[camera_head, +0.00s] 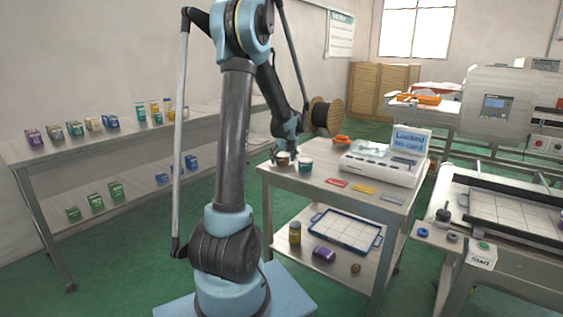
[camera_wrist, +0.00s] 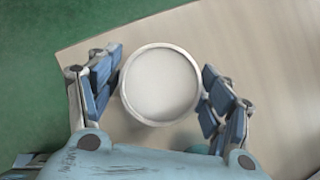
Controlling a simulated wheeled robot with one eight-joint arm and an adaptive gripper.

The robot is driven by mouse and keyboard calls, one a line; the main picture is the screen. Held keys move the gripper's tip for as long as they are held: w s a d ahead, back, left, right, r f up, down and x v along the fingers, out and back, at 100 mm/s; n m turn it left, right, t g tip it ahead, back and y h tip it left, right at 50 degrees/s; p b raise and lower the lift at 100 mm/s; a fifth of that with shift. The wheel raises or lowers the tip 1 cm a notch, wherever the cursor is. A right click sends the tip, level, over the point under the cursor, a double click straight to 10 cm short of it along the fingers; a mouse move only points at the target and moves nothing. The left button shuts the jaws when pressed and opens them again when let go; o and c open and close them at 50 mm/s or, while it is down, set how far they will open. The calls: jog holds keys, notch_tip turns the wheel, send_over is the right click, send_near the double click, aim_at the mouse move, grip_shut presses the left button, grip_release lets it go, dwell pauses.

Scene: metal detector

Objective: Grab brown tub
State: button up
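A small tub with a pale top and a dark brownish side (camera_head: 283,159) stands on the upper shelf of the table, near its left corner. My gripper (camera_head: 286,154) is directly above and around it. In the wrist view, a round tub with a white top and cream rim (camera_wrist: 160,84) sits between the blue finger pads of my gripper (camera_wrist: 161,88). The tub's side colour is hidden there. A teal tub (camera_head: 305,165) stands just to the right in the head view.
The table (camera_head: 310,184) also holds red, yellow and grey cards, a white card machine (camera_head: 385,160) and an orange item (camera_head: 341,140). A cable spool (camera_head: 326,116) shows behind my wrist. The lower shelf holds a blue-rimmed tray (camera_head: 346,230), a jar and a purple box.

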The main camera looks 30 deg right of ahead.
jog(key=c, duration=0.7)
jog(key=shift+o, duration=0.2)
jog(key=shift+r, duration=0.1)
